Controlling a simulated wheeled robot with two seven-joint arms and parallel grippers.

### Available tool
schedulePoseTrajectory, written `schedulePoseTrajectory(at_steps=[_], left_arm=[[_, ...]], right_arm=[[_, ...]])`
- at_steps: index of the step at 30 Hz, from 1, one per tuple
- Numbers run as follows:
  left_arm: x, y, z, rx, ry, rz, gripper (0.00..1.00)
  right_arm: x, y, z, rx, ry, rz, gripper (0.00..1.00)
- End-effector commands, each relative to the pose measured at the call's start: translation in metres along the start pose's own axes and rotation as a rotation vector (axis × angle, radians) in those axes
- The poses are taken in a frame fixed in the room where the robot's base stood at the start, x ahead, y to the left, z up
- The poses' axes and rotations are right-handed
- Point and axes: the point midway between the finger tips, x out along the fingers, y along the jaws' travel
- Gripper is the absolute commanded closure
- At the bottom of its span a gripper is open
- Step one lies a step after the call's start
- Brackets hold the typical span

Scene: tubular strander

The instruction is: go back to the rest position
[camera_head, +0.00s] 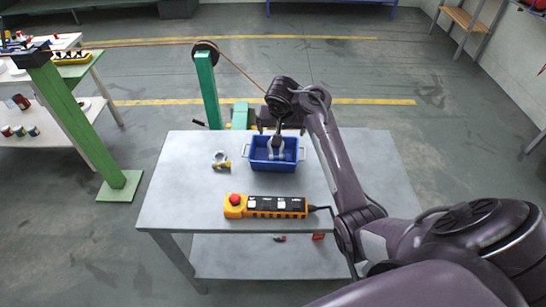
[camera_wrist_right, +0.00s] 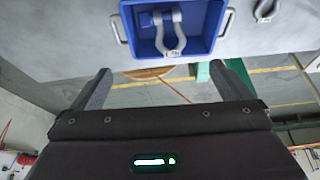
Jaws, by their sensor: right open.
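My right gripper (camera_head: 277,132) is above the back part of a blue bin (camera_head: 259,165) on the grey table (camera_head: 180,195). In the right wrist view the two fingers (camera_wrist_right: 165,85) are spread wide with nothing between them. The blue bin also shows there, beyond the fingertips (camera_wrist_right: 215,15). A grey shackle (camera_wrist_right: 170,35) lies inside the bin, apart from the fingers. My left gripper is in neither view.
A second shackle with a yellow part (camera_head: 221,161) lies left of the bin. A yellow control pendant (camera_head: 266,206) with a red button lies at the table's front. A green post (camera_head: 208,90) with a wheel stands behind; another green post (camera_head: 85,130) stands left.

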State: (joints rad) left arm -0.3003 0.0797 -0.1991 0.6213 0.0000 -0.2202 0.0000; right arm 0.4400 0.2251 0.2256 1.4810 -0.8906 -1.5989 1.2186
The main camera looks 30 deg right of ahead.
Motion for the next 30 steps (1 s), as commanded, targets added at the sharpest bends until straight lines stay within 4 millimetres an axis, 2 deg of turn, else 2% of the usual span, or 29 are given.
schedulePoseTrajectory(at_steps=[6, 20, 23, 25, 30], left_arm=[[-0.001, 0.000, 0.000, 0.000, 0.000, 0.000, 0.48], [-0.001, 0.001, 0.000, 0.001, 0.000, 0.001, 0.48], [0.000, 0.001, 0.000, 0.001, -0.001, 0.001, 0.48], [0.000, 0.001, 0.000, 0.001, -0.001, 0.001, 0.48], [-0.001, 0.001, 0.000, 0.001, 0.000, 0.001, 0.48]], right_arm=[[-0.016, 0.000, 0.000, 0.000, 0.000, 0.000, 0.01], [-0.014, 0.001, 0.004, -0.009, -0.001, 0.003, 0.01], [-0.010, 0.002, 0.022, -0.057, -0.003, 0.011, 0.01], [-0.007, 0.003, 0.047, -0.123, -0.004, 0.016, 0.01], [-0.013, 0.003, 0.134, -0.350, -0.015, -0.008, 0.01]])
